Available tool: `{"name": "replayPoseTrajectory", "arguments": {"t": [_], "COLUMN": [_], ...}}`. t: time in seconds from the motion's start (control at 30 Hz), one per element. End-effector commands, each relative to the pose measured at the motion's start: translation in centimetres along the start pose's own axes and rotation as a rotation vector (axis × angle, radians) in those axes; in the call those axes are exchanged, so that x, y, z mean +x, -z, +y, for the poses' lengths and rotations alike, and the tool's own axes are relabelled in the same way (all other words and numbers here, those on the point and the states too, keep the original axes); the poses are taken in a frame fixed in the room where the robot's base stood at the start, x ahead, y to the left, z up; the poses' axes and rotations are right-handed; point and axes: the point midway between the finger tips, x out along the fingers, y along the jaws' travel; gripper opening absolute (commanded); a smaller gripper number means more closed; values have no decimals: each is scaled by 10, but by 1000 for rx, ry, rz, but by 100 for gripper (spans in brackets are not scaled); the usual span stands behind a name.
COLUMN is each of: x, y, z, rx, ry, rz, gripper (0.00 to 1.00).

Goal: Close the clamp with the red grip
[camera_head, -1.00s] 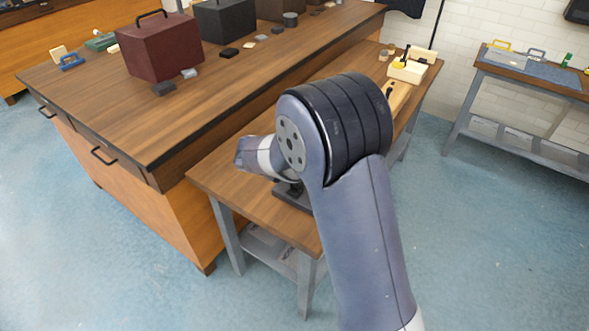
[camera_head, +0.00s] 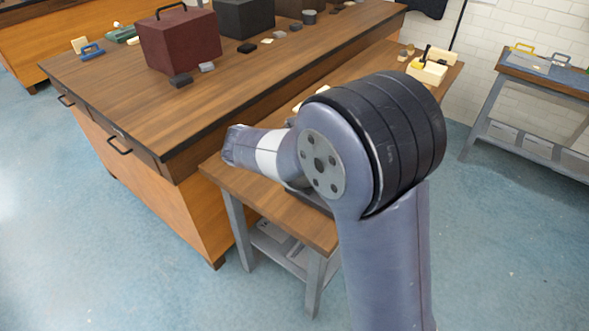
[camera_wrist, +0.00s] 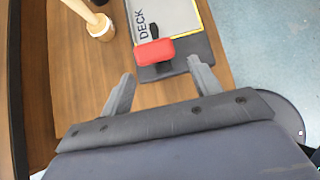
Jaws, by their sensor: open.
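The clamp's red grip (camera_wrist: 155,52) shows in the wrist view as a red block near the top middle. It sits over a dark base (camera_wrist: 172,68) at the end of a board marked "DECK" (camera_wrist: 168,18). My gripper (camera_wrist: 163,75) is open, its two grey fingers apart on either side of the red grip in the picture. Nothing is between the fingertips that I can see gripped. Whether the clamp is open or shut is not clear. In the head view my arm hides the clamp and the gripper.
A wooden mallet-like piece (camera_wrist: 100,25) lies left of the board. The narrow workbench (camera_head: 290,220) stands beside a larger bench (camera_head: 110,90) bearing a dark red box (camera_head: 180,40). Another table (camera_head: 545,75) is at the right. Blue floor lies open in front.

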Motion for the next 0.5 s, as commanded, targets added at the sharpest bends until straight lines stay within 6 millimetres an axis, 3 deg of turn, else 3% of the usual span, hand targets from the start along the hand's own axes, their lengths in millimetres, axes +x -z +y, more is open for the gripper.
{"name": "replayPoseTrajectory", "arguments": {"t": [0.03,0.2,0.5], "x": [12,31,34], "y": [18,55,105], "z": [-2,-10,-9], "rx": [-17,-58,-66], "ry": [23,114,154], "rz": [-28,-199,-609], "gripper": [55,41,17]}}
